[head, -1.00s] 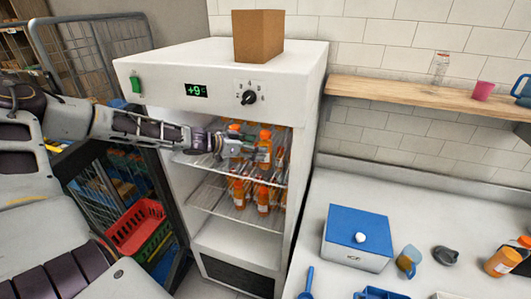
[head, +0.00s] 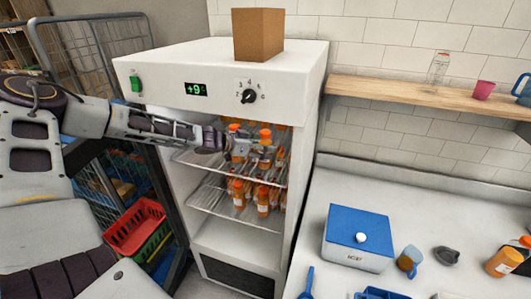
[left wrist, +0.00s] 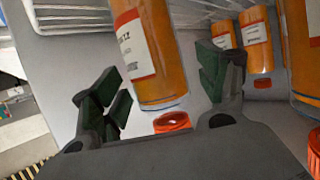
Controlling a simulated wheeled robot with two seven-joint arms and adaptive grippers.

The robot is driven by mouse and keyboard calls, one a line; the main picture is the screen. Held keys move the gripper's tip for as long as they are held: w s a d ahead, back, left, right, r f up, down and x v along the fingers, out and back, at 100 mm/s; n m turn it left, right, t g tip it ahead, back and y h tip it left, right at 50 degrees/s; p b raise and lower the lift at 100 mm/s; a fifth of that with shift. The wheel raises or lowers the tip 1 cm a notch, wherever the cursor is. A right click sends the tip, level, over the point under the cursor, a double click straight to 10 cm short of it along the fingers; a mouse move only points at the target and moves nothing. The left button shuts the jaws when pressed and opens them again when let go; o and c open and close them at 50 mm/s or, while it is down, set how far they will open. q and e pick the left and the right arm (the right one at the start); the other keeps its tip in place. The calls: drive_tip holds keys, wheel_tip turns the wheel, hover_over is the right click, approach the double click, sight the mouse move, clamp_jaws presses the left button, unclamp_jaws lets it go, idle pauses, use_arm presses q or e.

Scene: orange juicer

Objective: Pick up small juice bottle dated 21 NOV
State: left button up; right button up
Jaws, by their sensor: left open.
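Several orange juice bottles with orange caps stand on the upper shelf (head: 187,158) of the open fridge, and more stand on the lower shelf. My left gripper (head: 250,150) is inside the fridge at the upper shelf and partly hides the front bottles. In the left wrist view, my gripper (left wrist: 165,92) is open, with a juice bottle (left wrist: 150,50) with a white label between and beyond its fingers. I cannot tell whether they touch it. Only part of its label shows, and no date is readable. My right gripper is not in view.
More labelled bottles (left wrist: 257,42) stand close on the right in the left wrist view. An orange cap (left wrist: 172,121) shows low between the fingers. The fridge door (head: 150,205) stands open at left. A blue-topped box (head: 357,234) sits on the counter (head: 420,195).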

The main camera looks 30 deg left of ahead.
sight(261, 139)
use_arm(q)
drive_tip(key=shift+w+d+f, duration=0.25)
drive_tip(key=shift+w, duration=0.15)
idle(0.4)
drive_tip(key=c, duration=1.3)
drive_tip(key=shift+r, duration=0.2)
drive_tip(key=shift+w+r, duration=0.1)
drive_tip(key=shift+r, duration=1.55)
drive_tip(key=shift+s+a+r, duration=0.1)
drive_tip(key=shift+s+a, duration=0.25)
drive_tip(key=shift+s, duration=0.35)
drive_tip(key=shift+s+a+b, duration=0.15)
drive_tip(key=shift+s+a, duration=1.2)
drive_tip(key=shift+s, duration=1.05)
drive_tip(key=shift+s+a+b, duration=0.2)
drive_tip(key=shift+s+a, duration=1.15)
drive_tip(key=shift+s, duration=1.05)
drive_tip(key=shift+s+a+b, duration=0.15)
drive_tip(key=shift+s+a, duration=1.2)
drive_tip(key=shift+s, duration=1.05)
